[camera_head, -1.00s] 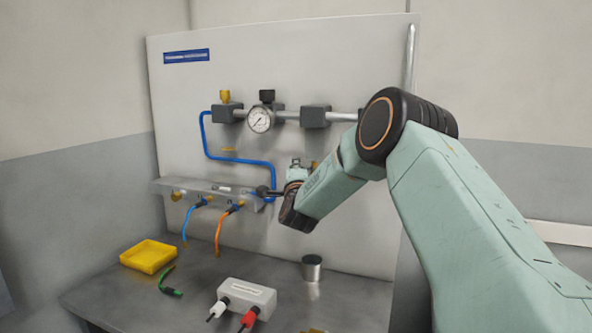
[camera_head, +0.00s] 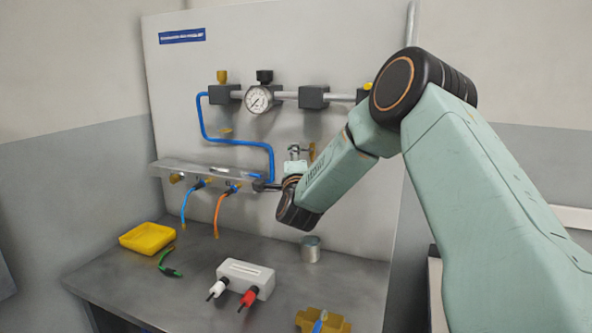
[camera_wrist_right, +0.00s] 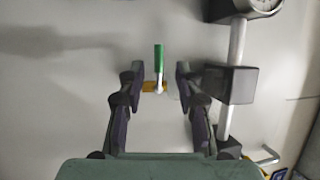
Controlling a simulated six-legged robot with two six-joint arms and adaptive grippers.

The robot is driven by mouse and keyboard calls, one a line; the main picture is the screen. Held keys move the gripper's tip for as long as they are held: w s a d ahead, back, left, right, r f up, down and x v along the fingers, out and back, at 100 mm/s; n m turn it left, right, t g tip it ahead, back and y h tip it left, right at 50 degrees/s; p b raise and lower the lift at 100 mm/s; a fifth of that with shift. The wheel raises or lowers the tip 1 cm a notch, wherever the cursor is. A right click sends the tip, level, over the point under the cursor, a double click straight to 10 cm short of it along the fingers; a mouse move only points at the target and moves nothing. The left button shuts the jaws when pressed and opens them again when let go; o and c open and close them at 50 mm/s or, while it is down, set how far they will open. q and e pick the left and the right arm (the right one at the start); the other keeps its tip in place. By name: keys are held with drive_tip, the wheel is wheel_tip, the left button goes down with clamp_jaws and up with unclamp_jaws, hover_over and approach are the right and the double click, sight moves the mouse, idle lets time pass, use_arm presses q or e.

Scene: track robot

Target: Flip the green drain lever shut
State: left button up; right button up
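The green drain lever (camera_wrist_right: 159,58) shows in the right wrist view, sticking up in the picture from a silver stem on a small brass body (camera_wrist_right: 150,87). My right gripper (camera_wrist_right: 159,70) is open and empty, one finger on each side of the lever with clear gaps. No contact with it shows. In the head view my right arm reaches in from the right to the panel (camera_head: 360,220), and its wrist hides most of the fingers. I cannot make out the green lever there. My left gripper is in neither view.
A pipe with a gauge (camera_head: 258,99) and dark blocks (camera_head: 313,97) runs above the wrist. A metal ledge (camera_head: 190,172) with blue and orange hoses lies left of it. Below, the bench holds a yellow tray (camera_head: 147,238), grey box (camera_head: 246,276), metal cylinder (camera_head: 310,250) and brass-coloured holder (camera_head: 310,318).

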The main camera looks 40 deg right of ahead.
drive_tip(key=v, duration=0.6)
drive_tip(key=shift+s, duration=0.25)
drive_tip(key=shift+a+f, duration=0.1)
drive_tip(key=shift+a, duration=0.1)
